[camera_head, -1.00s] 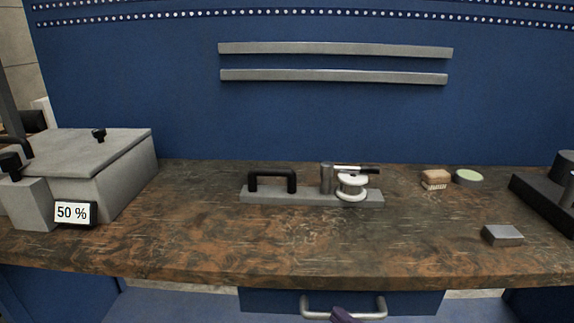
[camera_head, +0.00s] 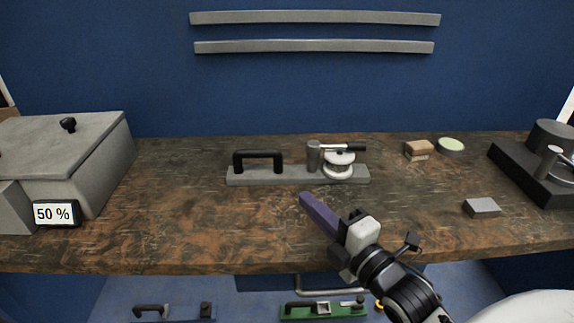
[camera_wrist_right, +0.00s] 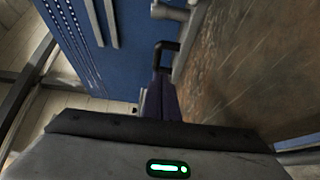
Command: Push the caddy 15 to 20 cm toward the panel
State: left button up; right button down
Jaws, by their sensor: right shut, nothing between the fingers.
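The caddy (camera_head: 207,178) is a long flat grey bar on the wooden worktop, with a black handle (camera_head: 258,155) at its left, and a grey post and white spool (camera_head: 338,164) at its right. A gap of bare worktop separates it from the blue panel (camera_head: 300,95) behind. My right gripper (camera_head: 305,199) has purple fingers, shut and empty, showing just in front of the caddy's middle; I see no clear contact. In the right wrist view, the purple fingers (camera_wrist_right: 162,95) point toward the black handle (camera_wrist_right: 163,57). My left gripper is out of view.
A grey lidded box (camera_head: 65,150) with a 50 % sign (camera_head: 55,214) stands at left. A brown block (camera_head: 418,150), a green-topped round tin (camera_head: 451,146), a small grey block (camera_head: 482,207) and a dark device (camera_head: 540,165) are at right. Items sit below the worktop's front edge.

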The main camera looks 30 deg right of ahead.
aim_at(292, 169)
jog(key=w, duration=1)
jog(key=shift+w+d, duration=0.15)
jog(key=shift+w, duration=0.25)
jog(key=shift+w+d, duration=1.05)
jog(key=shift+d, duration=0.15)
jog(key=shift+w+d, duration=0.2)
jog(key=shift+d, duration=0.05)
jog(key=w+d, duration=0.4)
jog(key=shift+d, duration=0.1)
jog(key=shift+s, duration=0.1)
